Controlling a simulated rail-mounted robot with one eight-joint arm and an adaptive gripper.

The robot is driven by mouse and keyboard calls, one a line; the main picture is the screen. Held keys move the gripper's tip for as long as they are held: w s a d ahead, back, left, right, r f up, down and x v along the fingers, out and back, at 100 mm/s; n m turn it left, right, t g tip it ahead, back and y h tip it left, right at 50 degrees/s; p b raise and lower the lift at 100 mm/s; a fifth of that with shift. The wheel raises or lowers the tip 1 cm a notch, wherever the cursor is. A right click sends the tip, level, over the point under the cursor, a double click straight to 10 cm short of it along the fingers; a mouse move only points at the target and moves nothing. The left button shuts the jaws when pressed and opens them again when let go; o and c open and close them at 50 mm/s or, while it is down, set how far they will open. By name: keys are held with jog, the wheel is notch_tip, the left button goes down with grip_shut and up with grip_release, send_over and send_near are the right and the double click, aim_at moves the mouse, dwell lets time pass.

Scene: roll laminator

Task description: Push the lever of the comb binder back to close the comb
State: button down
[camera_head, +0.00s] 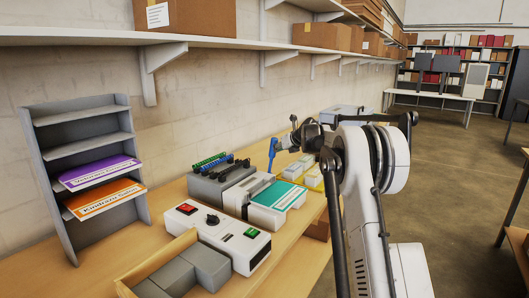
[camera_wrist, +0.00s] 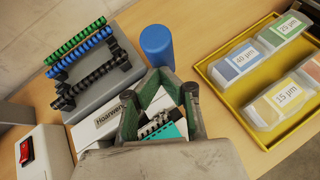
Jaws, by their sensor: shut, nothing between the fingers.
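The comb binder (camera_head: 259,211) is a white machine on the bench with a teal-covered booklet (camera_head: 282,194) on it. Its lever (camera_head: 272,153) has a blue grip and stands up at the machine's far side, leaning slightly. In the wrist view the blue grip (camera_wrist: 157,44) is just beyond my fingertips. My gripper (camera_wrist: 161,74) is shut and empty, with its tips together close to the grip. I cannot tell if they touch it. Part of the booklet and comb (camera_wrist: 160,128) shows between the finger links. In the head view my gripper (camera_head: 287,143) is beside the lever, partly hidden by my arm.
A grey rack (camera_wrist: 95,75) holds green, blue and black combs left of the binder. A yellow tray (camera_wrist: 225,100) with labelled film packs is at right. A white box with red and green switches (camera_head: 216,232) stands in front. A shelf (camera_head: 90,37) overhangs the bench.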

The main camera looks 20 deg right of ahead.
jog(key=w+a+r+p, duration=0.1)
jog(key=w+a, duration=0.2)
jog(key=w, duration=0.3)
jog(key=shift+a+r+p, duration=0.15)
jog(key=shift+a+p, duration=0.1)
jog(key=shift+p, duration=0.05)
jog(key=shift+a, duration=0.15)
dwell(0.4)
jog(key=w+a+r+b+v, duration=0.1)
jog(key=a+r+v, duration=0.1)
jog(key=v, duration=1.1)
jog(key=shift+d, duration=0.4)
jog(key=shift+f, duration=0.1)
